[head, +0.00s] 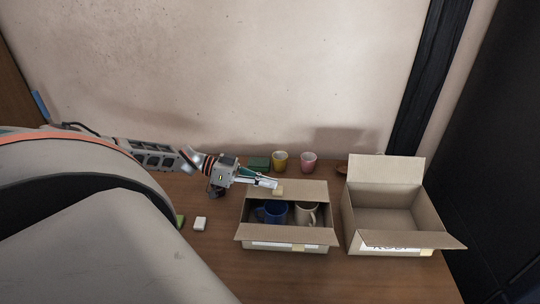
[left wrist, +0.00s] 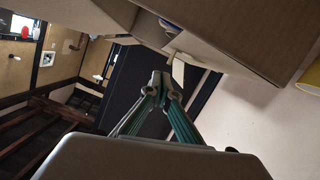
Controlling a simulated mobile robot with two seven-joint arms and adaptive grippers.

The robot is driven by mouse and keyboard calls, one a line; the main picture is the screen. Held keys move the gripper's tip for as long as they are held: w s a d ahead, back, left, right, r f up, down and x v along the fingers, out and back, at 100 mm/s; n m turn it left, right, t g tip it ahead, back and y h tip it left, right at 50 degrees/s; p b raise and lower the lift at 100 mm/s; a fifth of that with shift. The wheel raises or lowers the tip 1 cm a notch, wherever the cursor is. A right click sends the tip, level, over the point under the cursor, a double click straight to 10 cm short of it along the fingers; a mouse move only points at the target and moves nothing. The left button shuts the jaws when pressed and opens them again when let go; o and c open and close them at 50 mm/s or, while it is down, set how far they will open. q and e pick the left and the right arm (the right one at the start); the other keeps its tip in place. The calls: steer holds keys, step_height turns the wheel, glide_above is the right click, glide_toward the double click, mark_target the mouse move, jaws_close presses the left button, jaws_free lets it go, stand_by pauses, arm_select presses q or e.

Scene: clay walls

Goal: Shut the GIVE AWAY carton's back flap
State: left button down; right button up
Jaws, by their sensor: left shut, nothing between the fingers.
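The left carton (head: 286,247) holds a blue mug (head: 275,212) and a cream mug (head: 306,214); the label on its front is not legible. In the left wrist view the closed fingertips (left wrist: 160,82) are just below cardboard (left wrist: 235,30). My right gripper is out of view.
An empty carton (head: 390,212) with its back flap upright stands close on the right. A yellow cup (head: 280,161), a pink cup (head: 308,162) and a green item (head: 259,164) stand behind, near the wall. A white block (head: 200,223) lies left of the cartons.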

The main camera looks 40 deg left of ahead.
arm_select(q)
step_height(320, 180, up, 3)
steer(key=shift+f+p, duration=0.1)
steer(key=shift+p, duration=0.95)
steer(key=v, duration=0.3)
steer(key=shift+f, duration=0.15)
steer(key=v, duration=0.7)
steer(key=shift+s+d+b, duration=0.15)
steer(key=shift+d+b, duration=0.05)
steer(key=shift+b, duration=0.15)
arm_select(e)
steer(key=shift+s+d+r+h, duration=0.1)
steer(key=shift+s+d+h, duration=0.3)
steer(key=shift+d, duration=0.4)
